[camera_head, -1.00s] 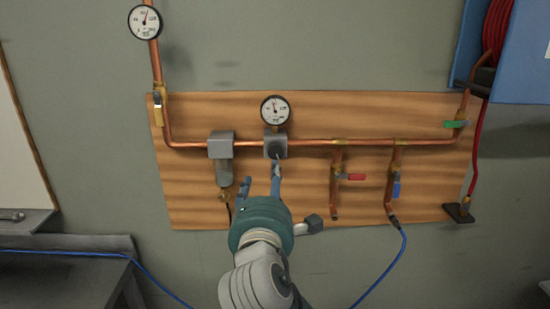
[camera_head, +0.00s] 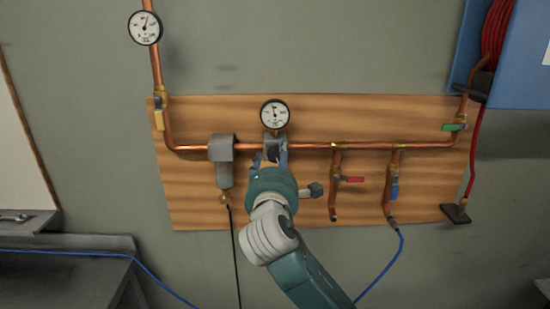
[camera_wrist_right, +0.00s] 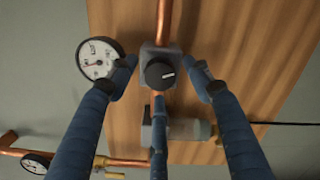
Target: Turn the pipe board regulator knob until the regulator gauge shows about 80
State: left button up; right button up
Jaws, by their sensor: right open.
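The regulator (camera_head: 274,138) is a grey block on the copper pipe of the wooden pipe board (camera_head: 300,200). Its round black knob (camera_wrist_right: 160,74), with a white mark, faces me in the right wrist view. The white regulator gauge (camera_head: 275,114) sits just above the block and also shows in the wrist view (camera_wrist_right: 98,58); its numbers are too small to read surely. My right gripper (camera_head: 270,158) is open in front of the regulator. In the wrist view its blue fingers (camera_wrist_right: 163,74) stand around the knob, with gaps at the sides. My left gripper is out of view.
A grey filter (camera_head: 221,150) hangs left of the regulator. Red (camera_head: 351,179) and blue (camera_head: 395,189) valve handles are to the right, a green one (camera_head: 454,127) further right. Another gauge (camera_head: 145,28) is at upper left.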

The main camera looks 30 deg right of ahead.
jog(key=c, duration=1.2)
jog(key=shift+o, duration=0.2)
jog(key=shift+m+p, duration=0.45)
jog(key=shift+m, duration=0.35)
jog(key=m, duration=0.2)
jog(key=shift+m+y+p, duration=0.3)
jog(key=shift+m, duration=0.1)
